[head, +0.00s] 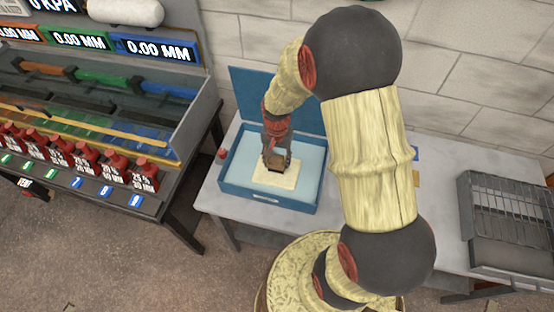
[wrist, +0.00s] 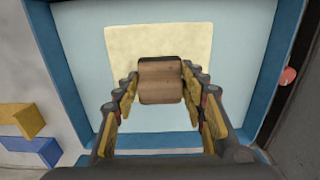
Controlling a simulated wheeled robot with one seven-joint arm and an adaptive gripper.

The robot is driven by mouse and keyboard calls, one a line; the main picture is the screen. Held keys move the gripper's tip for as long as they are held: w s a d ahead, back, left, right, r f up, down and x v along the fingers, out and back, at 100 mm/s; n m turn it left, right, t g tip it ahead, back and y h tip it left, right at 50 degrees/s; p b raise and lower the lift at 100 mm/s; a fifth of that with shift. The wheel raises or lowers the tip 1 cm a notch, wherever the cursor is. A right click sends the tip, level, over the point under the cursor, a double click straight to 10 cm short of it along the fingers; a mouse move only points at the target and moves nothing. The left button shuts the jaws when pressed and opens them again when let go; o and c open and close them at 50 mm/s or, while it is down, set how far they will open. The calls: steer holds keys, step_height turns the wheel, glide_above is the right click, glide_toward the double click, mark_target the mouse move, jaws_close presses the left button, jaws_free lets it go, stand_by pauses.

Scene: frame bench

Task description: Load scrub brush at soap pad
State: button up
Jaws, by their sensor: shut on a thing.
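My gripper (head: 276,157) is shut on a brown wooden block-like thing, which I take to be the scrub brush (wrist: 161,80). In the wrist view the brush sits between the two fingers, over the lower middle of the cream soap pad (wrist: 190,40). The pad also shows in the head view (head: 290,178), lying inside a blue tray (head: 240,195) with a light blue floor and a raised lid behind. The brush's underside is hidden, so I cannot tell whether it touches the pad.
The tray stands on a grey table (head: 228,220). A wire rack (head: 510,210) stands at the right. A bench with red bottles (head: 110,165) is at the left. A yellow block (wrist: 20,117) and a blue block (wrist: 35,150) lie beside the tray. A red knob (head: 223,154) is at its left.

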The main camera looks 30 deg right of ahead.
mark_target(277, 157)
steer(key=shift+f+b, duration=0.3)
steer(key=shift+f, duration=0.3)
stand_by(1.6)
steer(key=shift+r+p, duration=2.6)
steer(key=shift+r, duration=1)
